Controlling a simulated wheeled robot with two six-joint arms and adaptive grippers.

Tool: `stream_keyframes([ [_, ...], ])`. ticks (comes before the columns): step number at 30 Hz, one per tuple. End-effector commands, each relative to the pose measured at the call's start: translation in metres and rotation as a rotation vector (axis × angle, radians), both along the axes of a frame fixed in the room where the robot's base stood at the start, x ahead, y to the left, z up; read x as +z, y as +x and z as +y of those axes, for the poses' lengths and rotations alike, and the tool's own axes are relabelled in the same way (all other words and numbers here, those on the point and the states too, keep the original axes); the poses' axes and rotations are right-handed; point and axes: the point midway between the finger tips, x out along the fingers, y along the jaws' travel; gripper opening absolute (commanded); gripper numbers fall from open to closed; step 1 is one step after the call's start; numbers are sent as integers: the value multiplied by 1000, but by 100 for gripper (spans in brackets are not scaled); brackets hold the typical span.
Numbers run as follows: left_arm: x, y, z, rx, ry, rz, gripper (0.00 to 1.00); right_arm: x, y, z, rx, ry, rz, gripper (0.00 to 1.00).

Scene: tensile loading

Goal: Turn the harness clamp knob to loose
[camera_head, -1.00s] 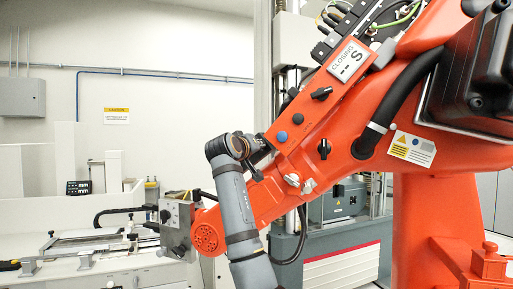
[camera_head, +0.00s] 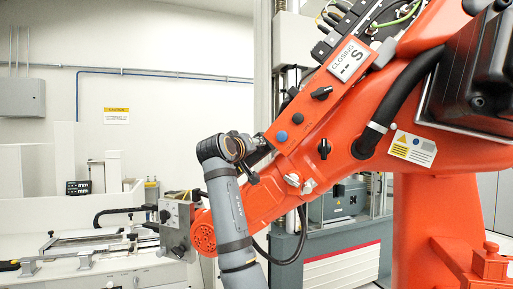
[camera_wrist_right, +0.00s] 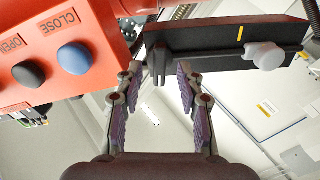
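The large orange robot arm (camera_head: 350,100) carries a black knob (camera_head: 321,93) near the CLOSING label, another black knob (camera_head: 323,148) lower down, and a pale knob (camera_head: 292,180) near its lower end. I cannot tell which is the harness clamp knob. My right gripper (camera_head: 252,160) is small and partly hidden beside the orange arm, left of a blue button (camera_head: 282,136). In the right wrist view its fingers (camera_wrist_right: 159,75) are apart, with a black bar (camera_wrist_right: 220,42) close beyond the tips. The bar carries a white knob (camera_wrist_right: 264,56) and a yellow mark. My left gripper is not in view.
A red panel (camera_wrist_right: 50,45) with a blue CLOSE button (camera_wrist_right: 73,57) and a dark OPEN button (camera_wrist_right: 28,73) is left of the right fingers. A black hose (camera_head: 405,85) runs along the orange arm. A white bench (camera_head: 85,262) stands at left.

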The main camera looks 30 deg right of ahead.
Motion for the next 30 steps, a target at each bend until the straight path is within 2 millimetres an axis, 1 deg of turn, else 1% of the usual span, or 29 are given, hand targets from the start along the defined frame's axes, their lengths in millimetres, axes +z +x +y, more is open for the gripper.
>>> stream_keyframes([
  [1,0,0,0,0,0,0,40,0,-6,12,5,0,-4,38],
  [6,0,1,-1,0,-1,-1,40,0,-31,45,5,1,-3,38],
  [9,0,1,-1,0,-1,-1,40,0,-42,59,4,0,-2,38],
  [12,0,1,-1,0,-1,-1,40,0,-49,68,2,-1,-1,38],
  [17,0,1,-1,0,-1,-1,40,0,-53,71,1,-1,-1,38],
  [30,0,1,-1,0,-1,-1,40,-1,-51,71,1,-2,2,38],
])
